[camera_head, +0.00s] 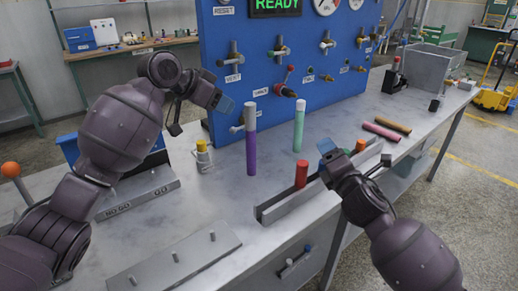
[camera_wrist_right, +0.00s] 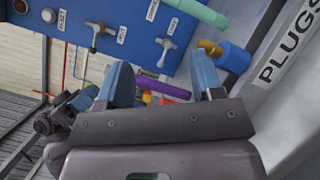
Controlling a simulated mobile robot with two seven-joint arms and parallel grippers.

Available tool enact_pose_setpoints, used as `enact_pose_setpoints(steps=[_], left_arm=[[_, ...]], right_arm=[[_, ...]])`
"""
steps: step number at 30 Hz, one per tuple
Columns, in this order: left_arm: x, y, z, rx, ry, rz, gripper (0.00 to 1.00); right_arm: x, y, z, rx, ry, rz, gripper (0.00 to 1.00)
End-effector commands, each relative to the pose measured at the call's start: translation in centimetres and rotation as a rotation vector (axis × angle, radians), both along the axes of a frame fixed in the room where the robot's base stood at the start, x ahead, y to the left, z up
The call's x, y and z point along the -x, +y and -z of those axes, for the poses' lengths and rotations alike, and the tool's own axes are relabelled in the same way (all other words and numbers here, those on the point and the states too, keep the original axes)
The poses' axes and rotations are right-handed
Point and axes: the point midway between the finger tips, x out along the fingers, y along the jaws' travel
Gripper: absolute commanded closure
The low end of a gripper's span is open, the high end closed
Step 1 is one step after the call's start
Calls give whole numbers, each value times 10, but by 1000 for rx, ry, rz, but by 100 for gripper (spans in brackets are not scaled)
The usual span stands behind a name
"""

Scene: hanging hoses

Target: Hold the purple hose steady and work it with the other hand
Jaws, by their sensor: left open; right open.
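The purple hose (camera_head: 251,152) stands upright on the grey workbench, in front of the blue panel, with a pale grey upper part. In the right wrist view a purple length (camera_wrist_right: 164,88) shows beyond and between the fingers, apart from them. My left gripper (camera_head: 201,115) is open and empty, above and to the left of the hose. My right gripper (camera_head: 344,150) is open and empty, to the right of the hose, near the red cylinder; it also shows in the right wrist view (camera_wrist_right: 164,82).
A mint green hose (camera_head: 298,130) stands right of the purple one. A red cylinder (camera_head: 301,173) stands at the long grey tray (camera_head: 283,208). Valves (camera_head: 279,48) jut from the blue panel (camera_head: 226,22). Pink and brown rods lie at right.

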Motion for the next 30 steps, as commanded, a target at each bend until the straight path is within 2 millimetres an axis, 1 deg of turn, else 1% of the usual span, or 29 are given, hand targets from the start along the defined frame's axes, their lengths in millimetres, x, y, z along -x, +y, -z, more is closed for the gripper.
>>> enact_pose_setpoints(steps=[1, 3, 5, 6, 7, 11, 15, 18, 21, 24, 27, 30], left_arm=[[0, 0, 0, 0, 0, 0, 57], [0, 0, 0, 0, 0, 0, 57], [0, 0, 0, 0, 0, 0, 57], [0, 0, 0, 0, 0, 0, 57], [0, 0, 0, 0, 0, 0, 57], [0, 0, 0, 0, 0, 0, 57], [0, 0, 0, 0, 0, 0, 57], [0, 0, 0, 0, 0, 0, 57], [0, 0, 0, 0, 0, 0, 57], [0, 0, 0, 0, 0, 0, 57], [0, 0, 0, 0, 0, 0, 57], [0, 0, 0, 0, 0, 0, 57]], right_arm=[[-9, 8, -19, 71, -42, 0, 39], [-19, 20, -39, 184, -92, 6, 39], [-27, 32, -54, 284, -131, 15, 39], [-31, 43, -59, 353, -149, 21, 39], [-34, 51, -61, 402, -157, 24, 39], [-38, 88, -51, 594, -157, 30, 39], [-36, 127, -31, 773, -138, 16, 39], [-33, 149, -19, 874, -128, 2, 39], [-29, 165, -11, 945, -122, -9, 39], [-28, 173, -6, 987, -118, -16, 39], [-30, 177, -4, 1004, -117, -18, 39], [-37, 179, -4, 1006, -117, -18, 39]])
